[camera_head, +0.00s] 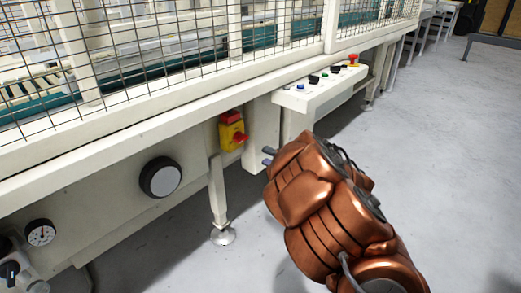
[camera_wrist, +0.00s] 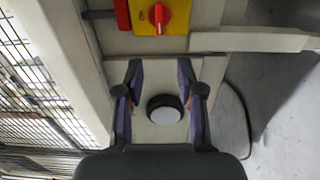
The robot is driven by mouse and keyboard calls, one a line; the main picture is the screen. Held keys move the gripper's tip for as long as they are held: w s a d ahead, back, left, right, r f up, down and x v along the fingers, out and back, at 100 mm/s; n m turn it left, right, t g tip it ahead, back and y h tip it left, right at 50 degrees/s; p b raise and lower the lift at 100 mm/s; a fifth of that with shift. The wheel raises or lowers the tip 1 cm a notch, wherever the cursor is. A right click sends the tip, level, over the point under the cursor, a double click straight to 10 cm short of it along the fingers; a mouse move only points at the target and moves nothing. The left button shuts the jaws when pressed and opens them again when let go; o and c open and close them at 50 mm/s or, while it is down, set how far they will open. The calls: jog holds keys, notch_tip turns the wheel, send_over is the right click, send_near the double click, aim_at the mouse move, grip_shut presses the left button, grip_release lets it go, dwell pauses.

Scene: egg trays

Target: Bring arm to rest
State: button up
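My gripper (camera_wrist: 160,92) shows in the wrist view with its two fingers spread apart and nothing between them. Beyond the fingers are a machine's pale panel and a round black-rimmed dial with a light face (camera_wrist: 165,110). In the head view my copper-coloured arm reaches up from the lower right. Only the tips of my gripper (camera_head: 268,155) show past the arm there, in front of the machine's pale side. The rest of the gripper is hidden behind the arm.
A yellow box with a red switch (camera_head: 233,132) is on the machine close to my gripper. A control panel with buttons (camera_head: 322,85) juts out behind it. A wire mesh fence (camera_head: 190,40) runs above. Grey floor (camera_head: 450,150) is clear to the right.

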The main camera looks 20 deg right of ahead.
jog(key=w+d+r+m+h+p, duration=0.1)
jog(key=d+r+m+h+p, duration=0.25)
jog(key=r+p, duration=0.35)
jog(key=w+d+r+m+h+p, duration=0.1)
jog(key=d+r+m+h+p, duration=0.3)
jog(key=r, duration=0.5)
jog(key=s+d+r+m+g+h+p, duration=0.2)
jog(key=s+d+r+m+h+p, duration=0.15)
jog(key=r+p, duration=0.25)
jog(key=s+d+r+m+g+h+p, duration=0.2)
jog(key=s+d+r+m+h+p, duration=0.1)
jog(key=s+r+m+h+p, duration=0.25)
jog(key=s+a+r+m+g+y+p, duration=0.2)
jog(key=s+a+r+g+p, duration=0.2)
jog(key=s, duration=0.8)
jog(key=s+a+r+m+g+y+p, duration=0.3)
jog(key=s+a+r+g+p, duration=0.2)
jog(key=s+a+r+p, duration=0.3)
jog(key=s+a+r+m+g+y+p, duration=0.2)
jog(key=s+a+r+g+p, duration=0.2)
jog(key=s+a+p, duration=0.6)
jog(key=s+r+p, duration=0.2)
jog(key=s, duration=0.4)
jog(key=shift+s+r+m, duration=0.2)
jog(key=shift+r+m, duration=0.05)
jog(key=shift+m, duration=0.1)
jog(key=shift+y, duration=0.25)
